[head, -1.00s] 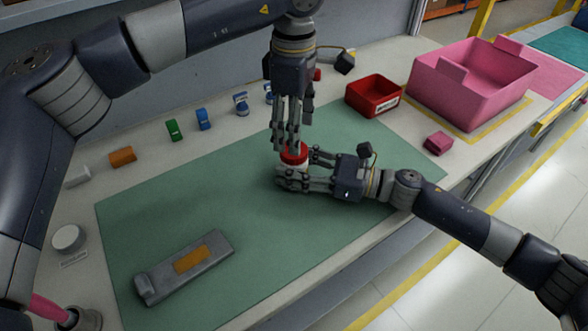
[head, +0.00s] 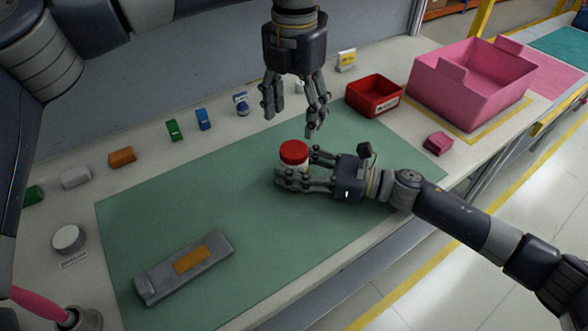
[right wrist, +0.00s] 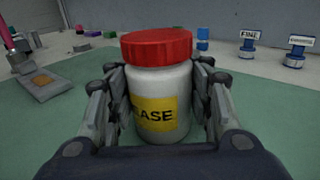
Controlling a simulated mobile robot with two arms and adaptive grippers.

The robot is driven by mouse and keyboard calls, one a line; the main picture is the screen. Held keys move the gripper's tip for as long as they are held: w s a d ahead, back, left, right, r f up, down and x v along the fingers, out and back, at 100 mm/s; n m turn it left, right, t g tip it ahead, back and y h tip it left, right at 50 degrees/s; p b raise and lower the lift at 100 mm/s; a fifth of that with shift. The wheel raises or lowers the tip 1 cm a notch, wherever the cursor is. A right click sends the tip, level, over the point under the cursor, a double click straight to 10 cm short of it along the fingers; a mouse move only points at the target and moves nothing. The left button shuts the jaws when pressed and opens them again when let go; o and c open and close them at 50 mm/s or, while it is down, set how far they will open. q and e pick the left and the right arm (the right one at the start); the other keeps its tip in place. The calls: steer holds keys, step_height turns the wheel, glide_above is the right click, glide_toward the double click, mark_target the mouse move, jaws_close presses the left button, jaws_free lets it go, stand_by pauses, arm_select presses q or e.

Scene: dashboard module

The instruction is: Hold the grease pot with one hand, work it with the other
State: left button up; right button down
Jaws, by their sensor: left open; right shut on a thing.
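The grease pot is a white jar with a yellow label and a red lid (head: 293,152). It stands upright on the green mat (head: 210,195), and the lid sits on it. My right gripper (head: 292,174) is shut around the jar's body from the right. In the right wrist view the jar (right wrist: 160,98) is between the fingers, with "EASE" readable on the label. My left gripper (head: 294,116) points down above and slightly behind the lid. It is open and empty, apart from the lid.
A grey part with an orange patch (head: 194,259) lies on the mat at the front left. A red bin (head: 373,95) and a pink crate (head: 470,85) stand at the right. Several small coloured blocks and stamps line the back. The mat's middle left is clear.

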mark_target(294, 149)
stand_by(0.4)
arm_select(q)
steer(key=shift+f, duration=4)
steer(key=c, duration=1.1)
steer(key=shift+c, duration=0.2)
steer(key=o, duration=1.3)
steer(key=shift+c, duration=0.2)
